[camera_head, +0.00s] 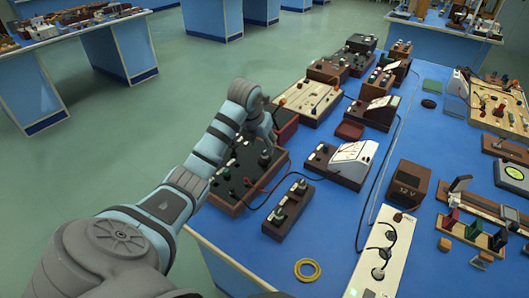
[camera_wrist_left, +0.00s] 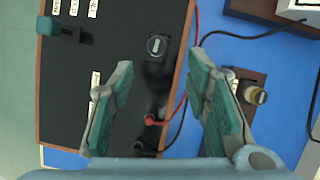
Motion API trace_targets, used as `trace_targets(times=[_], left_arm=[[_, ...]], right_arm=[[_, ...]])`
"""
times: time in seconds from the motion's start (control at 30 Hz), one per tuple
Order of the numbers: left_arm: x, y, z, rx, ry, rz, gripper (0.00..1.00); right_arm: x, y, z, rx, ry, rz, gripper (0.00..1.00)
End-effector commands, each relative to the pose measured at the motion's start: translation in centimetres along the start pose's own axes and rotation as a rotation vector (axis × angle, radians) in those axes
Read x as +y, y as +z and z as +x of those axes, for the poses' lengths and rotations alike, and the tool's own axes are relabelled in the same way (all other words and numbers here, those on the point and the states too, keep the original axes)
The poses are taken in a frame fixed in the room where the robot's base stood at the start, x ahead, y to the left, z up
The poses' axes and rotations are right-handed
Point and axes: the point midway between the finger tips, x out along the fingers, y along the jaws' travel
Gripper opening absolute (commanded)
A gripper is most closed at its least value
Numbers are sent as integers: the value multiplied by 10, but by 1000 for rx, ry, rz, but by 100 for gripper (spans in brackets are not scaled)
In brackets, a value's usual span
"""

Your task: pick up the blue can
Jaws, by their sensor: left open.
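I make out no blue can in either view. My left gripper (camera_head: 266,140) is over the far part of a black-topped control box with wooden sides (camera_head: 225,193), at the left edge of the blue bench. In the left wrist view the two teal fingers of this gripper (camera_wrist_left: 160,68) stand wide apart with nothing between them. Below them are the box's black panel (camera_wrist_left: 85,110), a dark knob with a white mark (camera_wrist_left: 157,45) and a red plug (camera_wrist_left: 152,118). My right gripper does not show.
Instruments crowd the blue bench (camera_head: 330,225). A small brown box with terminals (camera_head: 288,210), a white-faced meter (camera_head: 352,162) and a 12 V box (camera_head: 408,184) stand nearby. Cables cross the top. Green floor (camera_head: 110,165) is clear at left.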

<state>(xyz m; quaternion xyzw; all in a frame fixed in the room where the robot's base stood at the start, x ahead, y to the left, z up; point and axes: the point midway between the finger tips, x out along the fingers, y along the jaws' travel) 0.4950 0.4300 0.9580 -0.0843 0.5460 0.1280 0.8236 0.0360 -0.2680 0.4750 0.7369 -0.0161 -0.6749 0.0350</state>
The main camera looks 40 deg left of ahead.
Motion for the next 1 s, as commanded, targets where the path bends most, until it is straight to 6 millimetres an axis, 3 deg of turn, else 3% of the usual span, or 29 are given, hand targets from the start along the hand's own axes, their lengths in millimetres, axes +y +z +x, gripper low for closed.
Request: trace_targets(times=[0.33,0.57,0.87,1.0], left_arm=[[4,-1,57,1,-4,2,44],[5,0,61,-1,-3,4,44],[5,-1,61,-1,-3,4,0],[5,-1,61,-1,-3,4,0]], right_arm=[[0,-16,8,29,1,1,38],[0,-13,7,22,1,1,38],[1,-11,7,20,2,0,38],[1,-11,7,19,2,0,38]])
